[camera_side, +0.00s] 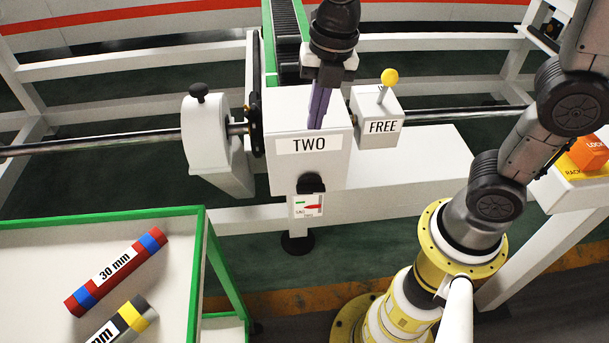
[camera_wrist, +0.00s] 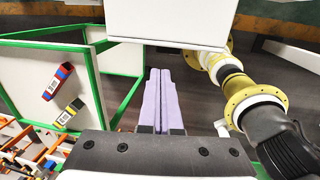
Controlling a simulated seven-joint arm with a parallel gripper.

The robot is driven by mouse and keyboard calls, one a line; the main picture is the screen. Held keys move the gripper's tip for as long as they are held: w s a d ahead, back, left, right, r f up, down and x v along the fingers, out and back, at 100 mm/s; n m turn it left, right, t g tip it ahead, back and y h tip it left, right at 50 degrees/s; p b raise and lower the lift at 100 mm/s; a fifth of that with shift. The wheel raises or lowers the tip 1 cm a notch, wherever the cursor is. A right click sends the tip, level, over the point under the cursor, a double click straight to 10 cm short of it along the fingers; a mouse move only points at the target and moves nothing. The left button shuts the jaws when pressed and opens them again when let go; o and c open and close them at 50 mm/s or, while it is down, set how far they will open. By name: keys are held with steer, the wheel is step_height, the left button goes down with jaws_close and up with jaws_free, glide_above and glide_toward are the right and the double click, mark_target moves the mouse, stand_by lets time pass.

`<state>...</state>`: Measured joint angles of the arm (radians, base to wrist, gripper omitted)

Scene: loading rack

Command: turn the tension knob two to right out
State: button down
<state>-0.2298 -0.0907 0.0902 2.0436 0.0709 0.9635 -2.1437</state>
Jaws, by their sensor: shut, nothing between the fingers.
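The white box labelled TWO (camera_side: 310,160) stands in the middle of the side view. A black knob (camera_side: 311,183) sits low on its front, above a small card with a red pointer (camera_side: 307,207). My gripper (camera_side: 317,126) has purple fingers pointing down, overlapping the box's top and upper front edge. I cannot tell if they touch it. The fingers are shut together and empty, above the knob and apart from it. In the wrist view, my gripper (camera_wrist: 160,70) points towards a white box face (camera_wrist: 168,22). The knob does not show there.
A box labelled FREE (camera_side: 382,127) with a yellow-tipped lever (camera_side: 387,80) stands just right. A white bearing block (camera_side: 207,133) is on the left. A green-edged table (camera_side: 45,245) holds a 30 mm roll (camera_side: 115,270) and another roll.

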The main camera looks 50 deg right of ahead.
mark_target(297, 187)
steer(key=f, duration=0.5)
steer(key=a+f, duration=0.1)
steer(key=f, duration=0.4)
steer(key=w+a+f, duration=0.1)
steer(key=f, duration=0.4)
steer(key=shift+f, duration=0.1)
steer(key=shift+w+a+f+g+h, duration=0.1)
steer(key=shift+w+a+g+h, duration=0.1)
steer(key=shift+g+h, duration=0.35)
steer(key=shift+w+a+f+g+h, duration=0.15)
steer(key=shift+w+g+h, duration=0.05)
steer(key=shift+g+h, duration=0.3)
steer(key=shift+w+a+f+g+h, duration=0.1)
steer(key=shift+w+f+g+h, duration=0.05)
steer(key=shift+g+h, duration=0.25)
steer(key=g, duration=0.1)
steer(key=h, duration=0.1)
steer(key=f+g+h, duration=0.1)
steer(key=shift+w+a+g+h, duration=0.25)
steer(key=shift+w+a+g, duration=0.05)
steer(key=shift+g, duration=0.05)
steer(key=shift+w+a+f+g+h, duration=0.15)
steer(key=shift+f+g+h, duration=0.35)
steer(key=shift+g+h, duration=0.4)
steer(key=shift+f, duration=1.25)
